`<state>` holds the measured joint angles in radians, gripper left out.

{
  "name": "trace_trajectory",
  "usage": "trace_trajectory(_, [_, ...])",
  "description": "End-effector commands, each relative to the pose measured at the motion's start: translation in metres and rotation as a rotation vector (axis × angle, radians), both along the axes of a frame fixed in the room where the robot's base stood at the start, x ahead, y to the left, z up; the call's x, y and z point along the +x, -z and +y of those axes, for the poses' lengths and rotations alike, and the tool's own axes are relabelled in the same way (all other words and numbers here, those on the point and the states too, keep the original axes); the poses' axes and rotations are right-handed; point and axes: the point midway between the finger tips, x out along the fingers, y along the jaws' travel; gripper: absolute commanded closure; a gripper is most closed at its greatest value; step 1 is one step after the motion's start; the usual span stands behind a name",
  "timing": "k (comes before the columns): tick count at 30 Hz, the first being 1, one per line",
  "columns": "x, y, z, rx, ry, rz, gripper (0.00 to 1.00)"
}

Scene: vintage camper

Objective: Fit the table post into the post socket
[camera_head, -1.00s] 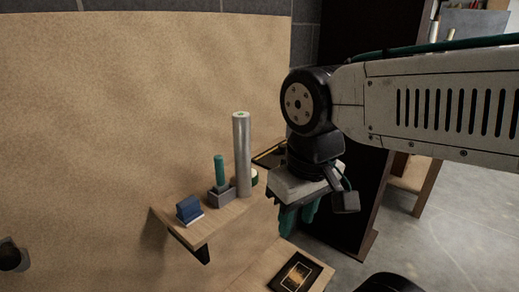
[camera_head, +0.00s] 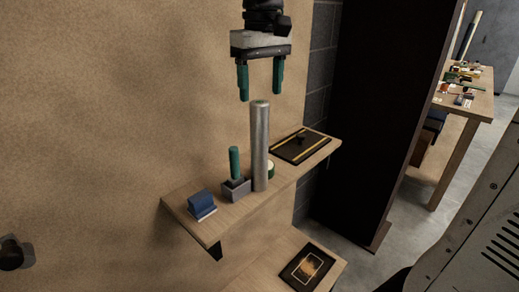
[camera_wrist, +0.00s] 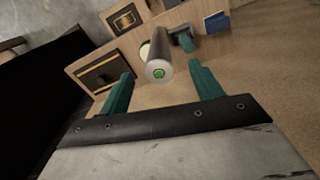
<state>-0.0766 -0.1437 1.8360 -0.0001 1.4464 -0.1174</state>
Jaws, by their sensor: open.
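The table post looks to be the upright grey metal cylinder (camera_head: 260,148) standing on the wooden wall shelf. My gripper (camera_head: 260,94) is open and empty, pointing down just above the post, with its green fingers apart. Which part is the post socket I cannot tell: a black plate with yellow strips and a dark knob (camera_head: 300,145) lies on the shelf's right, and a black plate with a gold-outlined square (camera_head: 308,269) lies on a lower board.
Close left of the post are a grey holder (camera_head: 236,189) with a green-handled item (camera_head: 234,162) and a blue block (camera_head: 201,203). A dark cabinet (camera_head: 375,110) stands to the right. The wall is behind.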

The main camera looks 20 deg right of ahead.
Motion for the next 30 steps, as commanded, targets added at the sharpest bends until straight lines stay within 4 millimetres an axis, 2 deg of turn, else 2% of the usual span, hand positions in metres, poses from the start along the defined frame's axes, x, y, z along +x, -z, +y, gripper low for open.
trace_trajectory(5, [0.008,0.01,0.001,0.0,-0.007,0.006,0.35])
trace_trajectory(18, [0.014,0.068,-0.002,0.0,-0.006,0.006,0.35])
trace_trajectory(22, [0.014,0.076,-0.002,0.0,-0.006,0.004,0.35])
trace_trajectory(28, [0.014,0.076,-0.002,-0.001,-0.006,0.003,0.35])
trace_trajectory(29, [0.014,0.076,-0.002,-0.001,-0.006,0.003,0.41])
trace_trajectory(30, [0.014,0.076,-0.002,-0.001,-0.006,0.003,0.52])
